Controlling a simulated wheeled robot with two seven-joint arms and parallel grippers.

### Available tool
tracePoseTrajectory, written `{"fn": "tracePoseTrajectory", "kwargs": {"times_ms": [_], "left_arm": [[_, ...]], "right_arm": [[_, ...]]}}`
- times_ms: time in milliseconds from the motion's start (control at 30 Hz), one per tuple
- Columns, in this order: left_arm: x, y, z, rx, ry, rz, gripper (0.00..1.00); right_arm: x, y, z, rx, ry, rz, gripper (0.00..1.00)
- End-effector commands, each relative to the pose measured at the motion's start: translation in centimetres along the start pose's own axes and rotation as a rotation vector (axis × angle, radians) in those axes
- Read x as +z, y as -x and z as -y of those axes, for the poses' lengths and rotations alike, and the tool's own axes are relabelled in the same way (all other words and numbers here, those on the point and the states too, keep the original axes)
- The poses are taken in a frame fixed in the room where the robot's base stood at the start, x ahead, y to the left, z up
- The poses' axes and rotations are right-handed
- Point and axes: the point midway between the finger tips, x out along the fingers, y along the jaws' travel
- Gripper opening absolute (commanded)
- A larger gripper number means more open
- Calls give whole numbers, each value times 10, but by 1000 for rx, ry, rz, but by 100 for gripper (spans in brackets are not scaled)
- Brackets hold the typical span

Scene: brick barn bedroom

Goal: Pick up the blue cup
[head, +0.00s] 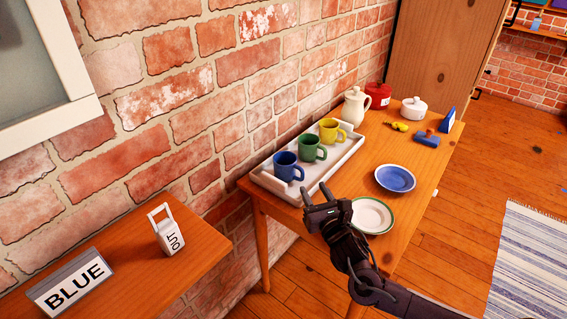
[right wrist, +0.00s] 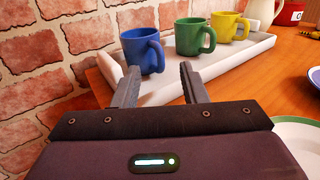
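The blue cup (head: 287,166) stands upright at the near end of a white tray (head: 320,178) on the wooden table. A green cup (head: 312,148) and a yellow cup (head: 331,131) stand behind it in a row on the tray. My right gripper (head: 318,193) is open and empty, just in front of the tray, apart from the blue cup. In the right wrist view the blue cup (right wrist: 142,50) is ahead, beyond the two spread fingers (right wrist: 158,85), its handle toward the right. My left gripper is not in view.
A green-rimmed plate (head: 372,215) and a blue plate (head: 395,179) lie on the table (head: 350,180). A cream jug (head: 355,106), red canister (head: 378,95) and white lidded pot (head: 413,108) stand farther back. A brick wall borders the tray. A side shelf holds a BLUE sign (head: 72,286).

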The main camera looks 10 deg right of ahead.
Motion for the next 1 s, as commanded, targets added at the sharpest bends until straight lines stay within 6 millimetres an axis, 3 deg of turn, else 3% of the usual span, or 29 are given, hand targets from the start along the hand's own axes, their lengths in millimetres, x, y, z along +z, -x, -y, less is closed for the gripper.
{"fn": "tracePoseTrajectory", "kwargs": {"times_ms": [500, 767, 1000], "left_arm": [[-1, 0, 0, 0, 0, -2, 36], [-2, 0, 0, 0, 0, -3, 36], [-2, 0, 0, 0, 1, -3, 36]], "right_arm": [[-1, -66, -2, -1, -3, 0, 39], [-1, -70, -1, 0, -4, -1, 39], [-1, -70, -1, 0, -4, -2, 10]]}}
